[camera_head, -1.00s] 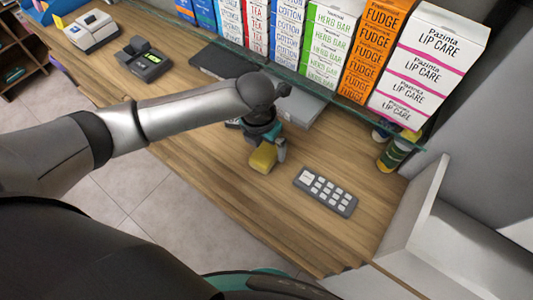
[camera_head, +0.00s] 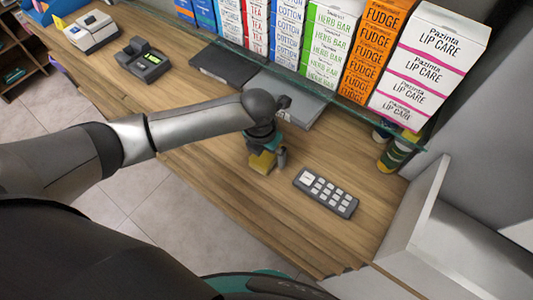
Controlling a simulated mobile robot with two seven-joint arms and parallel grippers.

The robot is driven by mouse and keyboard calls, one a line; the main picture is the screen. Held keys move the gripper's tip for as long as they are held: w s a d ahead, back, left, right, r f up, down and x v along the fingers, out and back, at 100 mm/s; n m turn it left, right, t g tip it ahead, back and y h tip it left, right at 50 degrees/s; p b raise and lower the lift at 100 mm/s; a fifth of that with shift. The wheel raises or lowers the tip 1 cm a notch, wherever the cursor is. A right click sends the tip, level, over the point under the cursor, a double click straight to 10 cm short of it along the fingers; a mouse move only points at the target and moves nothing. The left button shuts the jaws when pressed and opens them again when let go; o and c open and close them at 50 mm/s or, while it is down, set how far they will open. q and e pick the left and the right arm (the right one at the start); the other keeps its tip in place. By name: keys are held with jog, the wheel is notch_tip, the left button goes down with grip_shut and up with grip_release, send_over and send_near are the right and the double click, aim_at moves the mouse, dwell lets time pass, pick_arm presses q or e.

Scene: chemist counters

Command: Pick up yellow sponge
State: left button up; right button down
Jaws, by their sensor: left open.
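The yellow sponge (camera_head: 262,162) sits on the wooden counter (camera_head: 225,190), left of the grey keypad. My left gripper (camera_head: 266,156) is right over the sponge, pointing down, with its fingers on either side of it. The jaws are open. The gripper body hides the upper part of the sponge, and I cannot tell whether the fingers touch it. My right gripper is not in view.
A grey keypad (camera_head: 326,192) lies to the right. A grey flat box (camera_head: 292,100) and a dark one (camera_head: 228,62) lie behind. A glass shelf (camera_head: 345,104) with product boxes overhangs the back.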

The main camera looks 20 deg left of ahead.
pick_arm(q)
jog(key=shift+c, duration=0.2)
jog(key=c, duration=1.3)
jog(key=shift+o, duration=0.2)
jog(key=shift+r, duration=0.2)
jog(key=shift+s+a+r, duration=0.1)
jog(key=shift+s+r, duration=0.05)
jog(key=shift+r, duration=0.7)
jog(key=s+a, duration=0.3)
jog(key=s, duration=0.5)
jog(key=s+a, duration=0.3)
jog(key=s, duration=0.5)
jog(key=shift+s, duration=0.3)
